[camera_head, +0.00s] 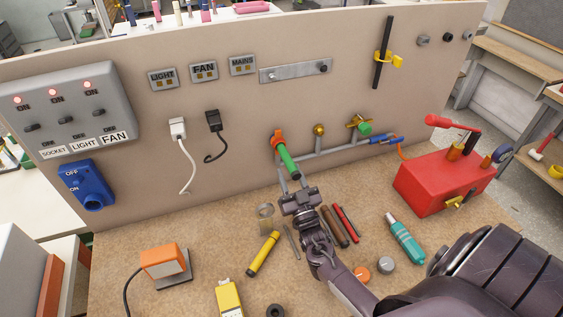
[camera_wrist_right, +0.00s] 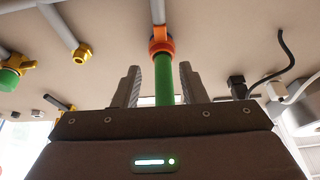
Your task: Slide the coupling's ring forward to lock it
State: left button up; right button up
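An orange ring (camera_head: 277,138) sits on a grey pipe on the upright panel, with a green cylinder (camera_head: 289,162) extending down from it toward me. In the right wrist view the orange ring (camera_wrist_right: 161,42) is straight ahead, and the green cylinder (camera_wrist_right: 164,88) lies between my fingers. My right gripper (camera_head: 295,186) is open; in the wrist view its fingers (camera_wrist_right: 160,84) stand on either side of the green cylinder, with gaps. The fingertips are short of the ring. A blue fitting (camera_head: 380,138) with an orange hose is farther right. My left gripper is not in view.
A red pump box (camera_head: 446,182) stands at the right. A yellow valve with a green part (camera_head: 362,126) and a brass fitting (camera_head: 319,130) are on the pipework.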

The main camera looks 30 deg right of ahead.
pick_arm(q)
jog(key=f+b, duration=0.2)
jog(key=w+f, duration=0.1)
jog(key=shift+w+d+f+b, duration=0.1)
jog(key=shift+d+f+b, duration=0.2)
jog(key=shift+b, duration=0.1)
pick_arm(e)
jog(key=w+d, duration=0.1)
jog(key=w, duration=0.6)
jog(key=shift+w+d+r, duration=0.2)
jog(key=shift+d+r, duration=0.05)
jog(key=shift+d, duration=0.05)
jog(key=shift+c, duration=0.6)
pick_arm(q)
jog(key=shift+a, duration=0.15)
pick_arm(e)
grip_shut()
